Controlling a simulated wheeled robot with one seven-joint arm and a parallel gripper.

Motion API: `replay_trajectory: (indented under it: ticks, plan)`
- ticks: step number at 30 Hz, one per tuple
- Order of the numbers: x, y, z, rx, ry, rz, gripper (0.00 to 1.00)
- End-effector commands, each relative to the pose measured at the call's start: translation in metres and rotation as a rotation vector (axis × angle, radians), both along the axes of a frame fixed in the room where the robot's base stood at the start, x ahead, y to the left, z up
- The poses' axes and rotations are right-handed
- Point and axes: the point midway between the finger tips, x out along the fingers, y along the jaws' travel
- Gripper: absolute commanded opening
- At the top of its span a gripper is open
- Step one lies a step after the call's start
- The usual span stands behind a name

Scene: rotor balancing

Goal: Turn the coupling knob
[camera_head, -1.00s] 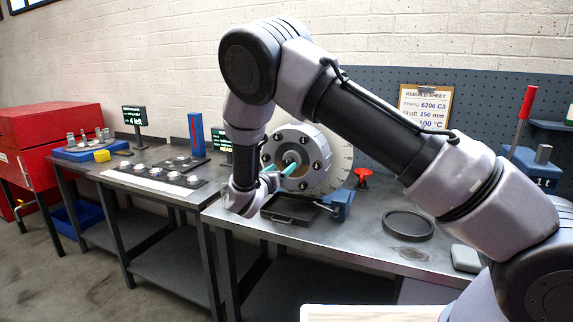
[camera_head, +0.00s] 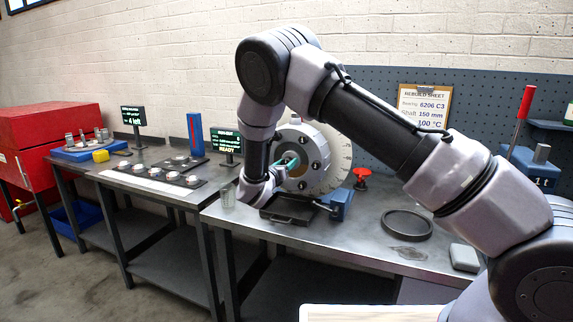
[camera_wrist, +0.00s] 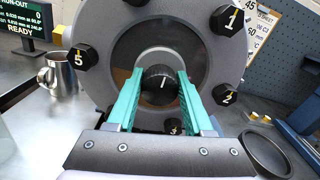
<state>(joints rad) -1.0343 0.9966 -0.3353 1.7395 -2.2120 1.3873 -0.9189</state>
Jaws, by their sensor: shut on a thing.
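The coupling knob (camera_wrist: 160,83) is a round black knob with a white mark, at the centre of the grey rotor face in the wrist view. The mark is near upright, tilted slightly. My gripper (camera_wrist: 160,86) has teal fingers, one on each side of the knob, and it is shut on the knob. The grey rotor (camera_head: 316,150) stands upright on the bench in the head view, with my arm partly in front of it. Black numbered bolts, such as bolt 5 (camera_wrist: 82,57), bolt 1 (camera_wrist: 227,19) and bolt 2 (camera_wrist: 224,95), ring its face.
A metal mug (camera_wrist: 59,72) stands left of the rotor. A run-out screen (camera_head: 226,141) reading READY is behind it. A black tray (camera_head: 290,210), a blue block (camera_head: 341,203) and a black ring (camera_head: 407,225) lie on the bench.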

Motion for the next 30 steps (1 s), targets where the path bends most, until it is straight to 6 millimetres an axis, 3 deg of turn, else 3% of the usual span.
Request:
replay_trajectory:
  ticks: [11,30]
  plan:
    - [-0.0009,0.0005,0.0000,0.100,-0.036,0.001,0.00]
    - [-0.0016,-0.0019,-0.0005,0.633,-0.229,0.001,0.00]
